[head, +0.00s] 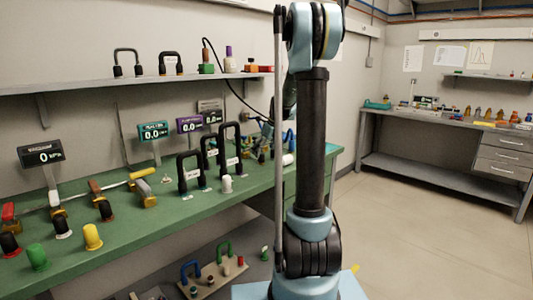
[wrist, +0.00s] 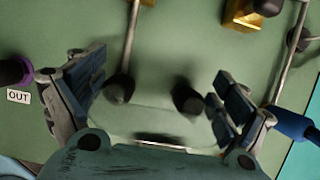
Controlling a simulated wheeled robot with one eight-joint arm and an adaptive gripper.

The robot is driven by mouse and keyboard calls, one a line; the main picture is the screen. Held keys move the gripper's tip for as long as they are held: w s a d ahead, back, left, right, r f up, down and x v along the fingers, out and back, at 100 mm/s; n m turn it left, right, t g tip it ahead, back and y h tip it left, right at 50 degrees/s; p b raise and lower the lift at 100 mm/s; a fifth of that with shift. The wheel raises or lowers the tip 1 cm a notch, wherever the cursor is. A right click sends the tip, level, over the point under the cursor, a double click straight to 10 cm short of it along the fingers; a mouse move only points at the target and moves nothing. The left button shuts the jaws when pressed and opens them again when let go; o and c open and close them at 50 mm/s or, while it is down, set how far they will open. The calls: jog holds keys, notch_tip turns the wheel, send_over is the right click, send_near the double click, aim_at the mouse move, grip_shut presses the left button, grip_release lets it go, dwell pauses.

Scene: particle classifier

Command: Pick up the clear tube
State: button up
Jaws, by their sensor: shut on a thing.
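In the wrist view my gripper (wrist: 155,103) has one finger at the left and one at the right. A pale, see-through shape with rounded edges, the clear tube (wrist: 150,122), spans the space between them, and the gripper is shut on it. The green bench top shows through it, so its outline is faint. My gripper's palm covers its lower part. In the head view my own arm hides the gripper, and I cannot make out the tube there.
Two dark knobs (wrist: 118,88) (wrist: 188,98) and thin metal rods lie close by the fingers. A brass block (wrist: 242,14) is at the upper right, and an OUT label (wrist: 18,96) at the left. The green bench (head: 130,225) carries handles, knobs and displays; open floor (head: 430,220) lies right.

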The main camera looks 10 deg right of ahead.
notch_tip(320, 180, up, 10)
dwell(0.6)
jog(key=shift+r, duration=0.1)
jog(key=shift+r, duration=2.2)
jog(key=shift+r, duration=0.15)
jog(key=shift+r, duration=1.35)
